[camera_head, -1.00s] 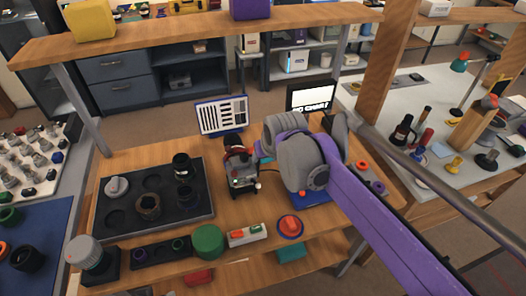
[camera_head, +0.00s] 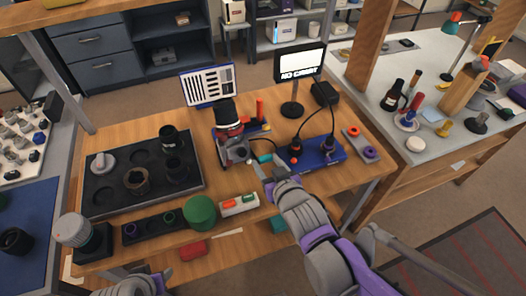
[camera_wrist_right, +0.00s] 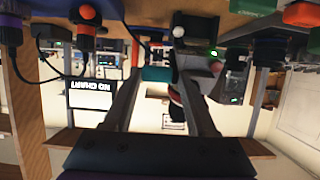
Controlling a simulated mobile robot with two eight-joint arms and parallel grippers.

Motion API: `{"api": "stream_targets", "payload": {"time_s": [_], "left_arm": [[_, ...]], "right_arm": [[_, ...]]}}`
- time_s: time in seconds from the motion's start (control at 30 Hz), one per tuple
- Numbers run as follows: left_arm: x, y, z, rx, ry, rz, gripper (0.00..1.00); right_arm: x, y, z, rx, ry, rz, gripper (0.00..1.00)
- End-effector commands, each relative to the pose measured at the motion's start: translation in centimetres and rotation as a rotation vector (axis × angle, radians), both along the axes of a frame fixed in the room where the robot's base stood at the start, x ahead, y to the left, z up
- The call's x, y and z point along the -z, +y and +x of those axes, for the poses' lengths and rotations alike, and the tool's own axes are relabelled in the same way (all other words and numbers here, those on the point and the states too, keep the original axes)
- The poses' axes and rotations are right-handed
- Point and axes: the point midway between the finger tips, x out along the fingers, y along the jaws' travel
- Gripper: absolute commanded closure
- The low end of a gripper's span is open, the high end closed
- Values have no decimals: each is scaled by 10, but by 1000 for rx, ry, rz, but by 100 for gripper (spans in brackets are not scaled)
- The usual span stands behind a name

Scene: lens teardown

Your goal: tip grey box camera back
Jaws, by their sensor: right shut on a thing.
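The grey box camera (camera_head: 236,153) stands at the middle of the wooden bench, with a black and red cylinder (camera_head: 228,118) at its top. A teal handle-like part (camera_head: 262,157) shows at its right side. My right gripper (camera_head: 264,172) is at this side, its fingers closed on the teal part. In the right wrist view, which looks upside down, the teal part (camera_wrist_right: 158,74) lies between the fingers, with the grey box (camera_wrist_right: 196,76) beside it. My left gripper (camera_head: 150,281) shows only partly at the bottom edge; its fingers are unclear.
A black tray (camera_head: 98,207) with lens parts lies left. A blue base (camera_head: 322,156) with cabled parts lies right. A small monitor (camera_head: 300,63) and a striped chart (camera_head: 208,84) stand behind.

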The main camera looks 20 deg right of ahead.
Motion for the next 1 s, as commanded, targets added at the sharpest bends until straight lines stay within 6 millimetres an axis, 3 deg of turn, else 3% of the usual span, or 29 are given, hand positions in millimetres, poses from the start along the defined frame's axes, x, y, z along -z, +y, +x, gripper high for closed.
{"api": "stream_targets", "payload": {"time_s": [0.1, 0.5, 1.0], "left_arm": [[6, 0, 0, 0, 2, 0, 50], [22, 0, -1, 0, 7, 0, 50], [29, 0, -1, 0, 9, 0, 50]], "right_arm": [[18, -4, -8, 8, 13, -6, 100], [52, -4, -17, 8, 13, -6, 100], [64, -4, -19, 8, 13, -5, 100]]}}
